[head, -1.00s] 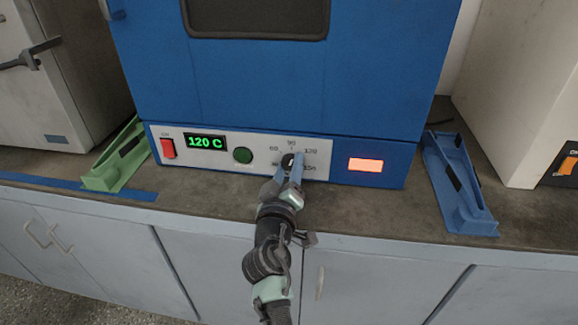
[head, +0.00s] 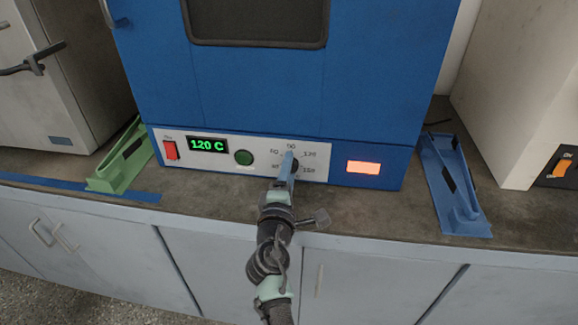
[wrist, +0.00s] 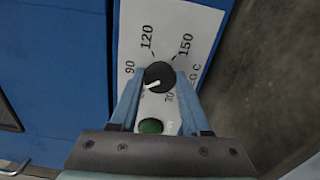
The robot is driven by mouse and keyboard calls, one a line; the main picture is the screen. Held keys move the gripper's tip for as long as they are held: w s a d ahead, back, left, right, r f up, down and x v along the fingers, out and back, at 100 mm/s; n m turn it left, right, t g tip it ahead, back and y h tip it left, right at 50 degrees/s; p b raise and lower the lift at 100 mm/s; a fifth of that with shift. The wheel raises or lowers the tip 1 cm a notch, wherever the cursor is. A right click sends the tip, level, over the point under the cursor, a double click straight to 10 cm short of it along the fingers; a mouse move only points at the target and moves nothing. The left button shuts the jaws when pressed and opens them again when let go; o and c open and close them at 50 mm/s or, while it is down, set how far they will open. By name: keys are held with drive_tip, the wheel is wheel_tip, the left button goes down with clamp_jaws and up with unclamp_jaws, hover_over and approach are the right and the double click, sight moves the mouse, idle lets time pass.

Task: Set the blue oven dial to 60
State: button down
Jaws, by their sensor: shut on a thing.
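The blue oven (head: 260,75) has a white control panel along its bottom. The black dial (wrist: 159,75) with a white pointer shows in the wrist view; the pointer aims to the lower left, below the 90 mark, towards a label partly hidden by a finger. In the head view the dial is mostly hidden behind my gripper (head: 290,160). My gripper's two blue fingers are shut on the dial, one on each side. The green display (head: 208,145) reads 120 C.
A red switch (head: 170,150) and a green button (head: 244,157) are on the panel, with a lit orange rectangle (head: 363,167) to the right. A green bracket (head: 122,160) and a blue bracket (head: 452,185) lie on the counter either side of the oven.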

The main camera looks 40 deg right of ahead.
drive_tip(key=shift+n+p, duration=0.7)
drive_tip(key=shift+n, duration=1.6)
drive_tip(key=shift+f, duration=0.1)
drive_tip(key=shift+c, duration=1.8)
unclamp_jaws()
drive_tip(key=p+v, duration=0.1)
drive_tip(key=v, duration=1.2)
